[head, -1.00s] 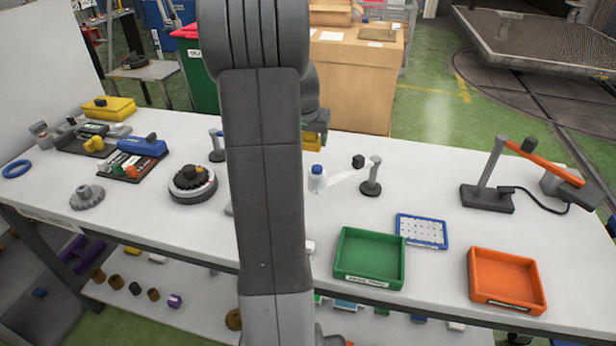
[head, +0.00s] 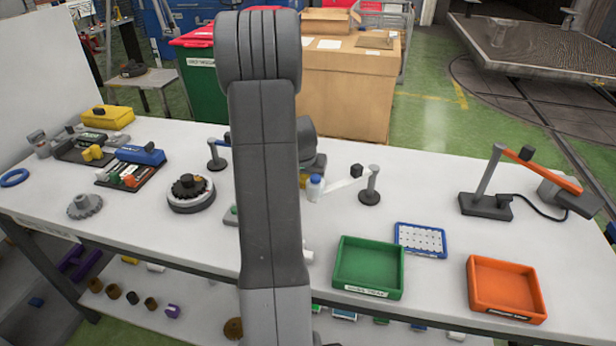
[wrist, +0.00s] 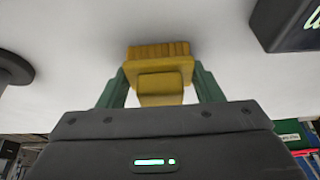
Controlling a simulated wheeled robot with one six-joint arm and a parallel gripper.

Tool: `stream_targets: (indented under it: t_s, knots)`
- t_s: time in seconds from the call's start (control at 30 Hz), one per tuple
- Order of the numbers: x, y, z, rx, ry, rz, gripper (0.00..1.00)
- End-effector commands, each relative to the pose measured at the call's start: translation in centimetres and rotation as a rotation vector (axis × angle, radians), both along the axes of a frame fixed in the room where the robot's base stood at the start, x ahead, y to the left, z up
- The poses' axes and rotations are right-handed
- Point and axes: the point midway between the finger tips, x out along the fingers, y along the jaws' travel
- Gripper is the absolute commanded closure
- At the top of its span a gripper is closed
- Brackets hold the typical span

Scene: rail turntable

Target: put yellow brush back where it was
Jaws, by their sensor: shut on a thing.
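The yellow brush (wrist: 160,68) is between the green fingers of my gripper (wrist: 160,85) in the wrist view. My gripper is shut on it. Its ribbed end points away from the gripper, close to the white table surface; I cannot tell whether it touches. The place where the brush stood before cannot be made out.
A stand with a white arm (head: 370,190) is just right of my arm. A round turntable (head: 191,194) and a post (head: 216,160) are to its left. A green tray (head: 368,268) and an orange tray (head: 506,289) lie at the front right. Table (head: 440,180) is bare at back right.

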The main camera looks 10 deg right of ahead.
Motion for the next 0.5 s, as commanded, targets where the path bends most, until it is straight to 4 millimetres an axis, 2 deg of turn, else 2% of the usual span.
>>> stream_targets:
  t_s: [0.17, 0.2, 0.27, 0.5]
  knots:
    - [0.02, 0.0, -0.45, 0.0, -0.001, 0.0, 0.59]
    - [0.02, 0.0, -0.25, 0.0, 0.0, 0.0, 0.33]
    - [0.02, 0.0, -0.24, 0.0, 0.0, 0.0, 0.21]
    - [0.01, 0.01, -0.23, 0.0, 0.0, 0.0, 0.19]
